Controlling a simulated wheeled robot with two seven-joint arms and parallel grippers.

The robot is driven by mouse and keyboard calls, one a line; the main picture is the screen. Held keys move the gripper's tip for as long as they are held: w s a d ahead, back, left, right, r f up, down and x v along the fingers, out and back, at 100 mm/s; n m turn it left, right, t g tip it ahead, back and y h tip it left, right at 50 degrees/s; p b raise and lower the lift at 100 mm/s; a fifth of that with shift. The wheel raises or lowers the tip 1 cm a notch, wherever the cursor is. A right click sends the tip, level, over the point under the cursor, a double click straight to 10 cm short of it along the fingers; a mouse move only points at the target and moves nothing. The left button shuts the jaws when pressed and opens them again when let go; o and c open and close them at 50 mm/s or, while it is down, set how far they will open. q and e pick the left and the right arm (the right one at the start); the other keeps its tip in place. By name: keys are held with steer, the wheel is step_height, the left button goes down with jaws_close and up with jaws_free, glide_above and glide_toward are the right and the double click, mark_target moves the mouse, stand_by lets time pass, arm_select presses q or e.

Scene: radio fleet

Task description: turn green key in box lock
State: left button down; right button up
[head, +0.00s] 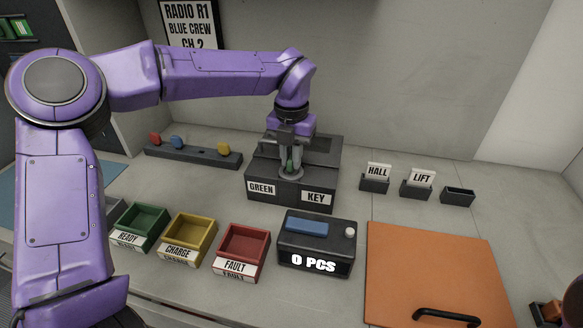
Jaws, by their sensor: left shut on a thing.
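The dark grey lock box (260,171) stands near the middle of the counter, with labels reading "GREEN" and "KEY" on its front. My left gripper (291,170) points down at the top of this box and is shut on the green key (290,165). My right gripper is not in view.
Green (141,224), yellow (190,238) and red (242,248) trays and a "0 PCS" counter (316,245) stand in front. A rack (195,153) with coloured knobs lies behind left. Card holders (416,187) and an orange panel (435,270) lie right.

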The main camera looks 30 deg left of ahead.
arm_select(q)
steer(key=n+b, duration=0.2)
steer(key=n, duration=0.1)
steer(key=shift+f, duration=0.25)
steer(key=shift+r+n, duration=0.2)
steer(key=shift+n, duration=0.2)
steer(key=shift+f+n+b, duration=0.2)
steer(key=shift+n+b, duration=0.2)
steer(key=shift+b, duration=0.2)
steer(key=n+b, duration=0.3)
steer(key=n, duration=0.1)
steer(key=shift+r+n+b, duration=0.15)
steer(key=shift+n+b, duration=0.2)
steer(key=shift+n, duration=0.15)
